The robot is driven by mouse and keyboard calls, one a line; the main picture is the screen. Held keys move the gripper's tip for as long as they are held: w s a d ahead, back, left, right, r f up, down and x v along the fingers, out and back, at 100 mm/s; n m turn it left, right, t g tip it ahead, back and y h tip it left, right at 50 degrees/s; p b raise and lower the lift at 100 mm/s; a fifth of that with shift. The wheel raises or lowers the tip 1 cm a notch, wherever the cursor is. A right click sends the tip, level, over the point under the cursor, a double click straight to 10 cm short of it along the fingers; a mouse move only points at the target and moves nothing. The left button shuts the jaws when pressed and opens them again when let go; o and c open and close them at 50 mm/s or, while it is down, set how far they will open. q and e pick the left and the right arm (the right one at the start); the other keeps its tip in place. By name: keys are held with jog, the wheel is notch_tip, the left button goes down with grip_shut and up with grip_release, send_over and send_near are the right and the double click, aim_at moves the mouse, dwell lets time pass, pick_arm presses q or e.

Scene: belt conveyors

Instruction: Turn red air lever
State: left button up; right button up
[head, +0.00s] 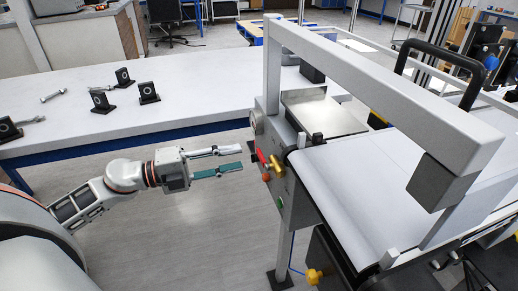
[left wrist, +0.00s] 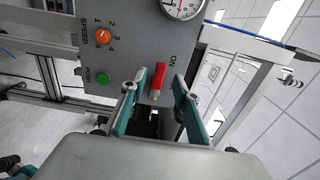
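The red air lever (head: 261,156) sits on the end panel of the conveyor, beside a brass fitting. It also shows in the left wrist view (left wrist: 157,80), next to the letters "ON". My left gripper (head: 243,158) is open, with its fingers pointing at the panel just left of the lever. In the left wrist view the gripper (left wrist: 160,85) has one teal-lined finger on each side of the lever, with gaps between. Whether the fingertips reach past the lever is hard to tell. My right gripper is in neither view.
The conveyor's grey control panel (left wrist: 120,30) carries a gauge (left wrist: 183,6), an orange speed knob (left wrist: 103,36) and a green push button (left wrist: 103,79). The white belt (head: 345,190) runs under a grey frame. A white table (head: 200,85) with black brackets stands behind my left arm.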

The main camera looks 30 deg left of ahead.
aim_at(257, 154)
pick_arm(q)
jog(key=shift+x, duration=3.75)
grip_shut()
